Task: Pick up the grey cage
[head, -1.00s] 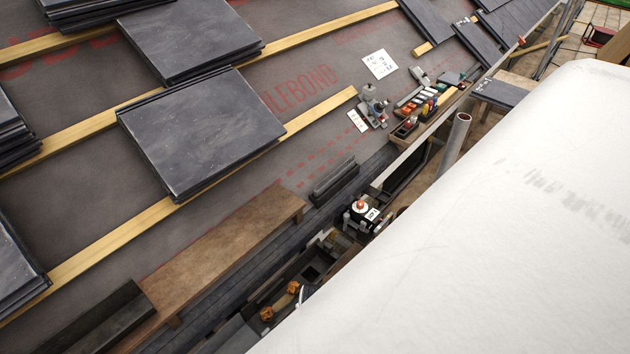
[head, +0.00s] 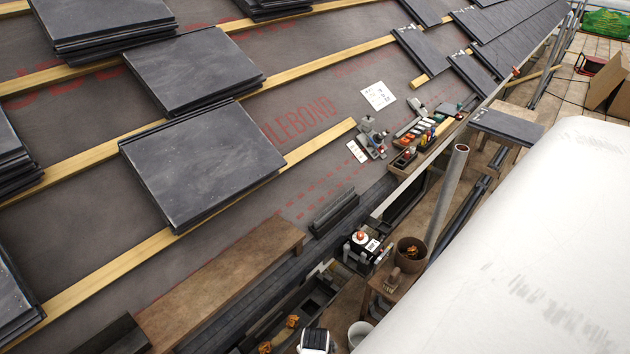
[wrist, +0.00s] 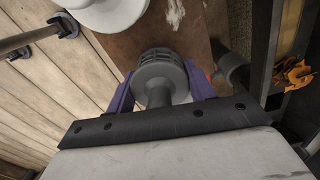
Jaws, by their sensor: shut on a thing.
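The grey cage (wrist: 160,62) shows in the wrist view as a round, slotted grey piece with a smoother collar towards me. My gripper (wrist: 161,88) has purple fingers on either side of it and is shut on it. Brown, worn wood (wrist: 150,28) lies behind the cage. I cannot tell whether the cage still touches anything below. I cannot make out the cage or my gripper for sure in the head view.
A white round object (wrist: 108,12) stands close to the cage. Orange leaves (wrist: 297,75) lie at the right. In the head view, a brown bin (head: 410,252) stands near a scaffold pole (head: 447,195). Slate stacks (head: 205,165) lie on the roof.

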